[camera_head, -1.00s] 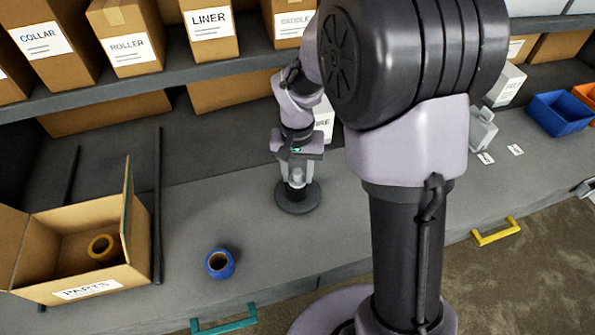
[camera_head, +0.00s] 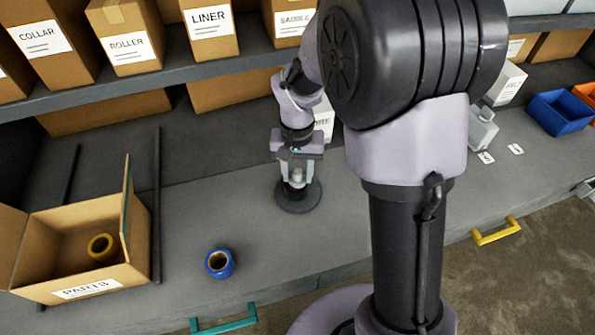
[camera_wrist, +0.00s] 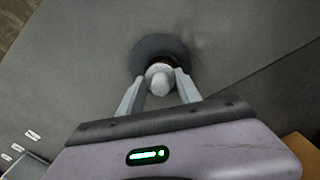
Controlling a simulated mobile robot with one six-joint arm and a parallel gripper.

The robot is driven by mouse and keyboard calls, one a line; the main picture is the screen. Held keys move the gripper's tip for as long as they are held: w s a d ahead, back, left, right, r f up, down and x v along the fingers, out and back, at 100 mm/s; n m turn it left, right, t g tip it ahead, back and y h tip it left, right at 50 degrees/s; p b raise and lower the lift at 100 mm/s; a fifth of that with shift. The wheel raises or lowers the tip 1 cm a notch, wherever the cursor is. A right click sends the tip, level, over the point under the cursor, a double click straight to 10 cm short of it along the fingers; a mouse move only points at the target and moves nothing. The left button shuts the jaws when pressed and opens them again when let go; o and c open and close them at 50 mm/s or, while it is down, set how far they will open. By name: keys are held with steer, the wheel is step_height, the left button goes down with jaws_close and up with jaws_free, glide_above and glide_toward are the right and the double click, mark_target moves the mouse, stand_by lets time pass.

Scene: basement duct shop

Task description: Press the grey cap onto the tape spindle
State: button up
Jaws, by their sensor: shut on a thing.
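The tape spindle stands on the grey bench, and its round dark base (camera_head: 297,197) shows in the head view and behind the cap in the wrist view (camera_wrist: 182,46). My gripper (camera_head: 297,177) points down over the spindle. In the wrist view its two fingers (camera_wrist: 160,84) are shut on the grey cap (camera_wrist: 160,81), one on each side. The cap is in line with the middle of the base. My fingers and the cap hide most of the post, so I cannot tell whether the cap is seated on it.
A blue tape roll (camera_head: 220,263) lies on the bench at front left. An open cardboard box (camera_head: 137,272) holds a yellow roll (camera_head: 101,247). Labelled cartons (camera_head: 129,45) line the shelf behind. Blue bin (camera_head: 560,112) is at right. The bench around the spindle is mostly clear.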

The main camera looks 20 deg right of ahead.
stand_by(0.4)
steer(key=o, duration=1.9)
step_height(320, 180, up, 7)
steer(key=p, duration=0.5)
steer(key=shift+r+p, duration=0.1)
steer(key=shift+p, duration=0.3)
jaws_close()
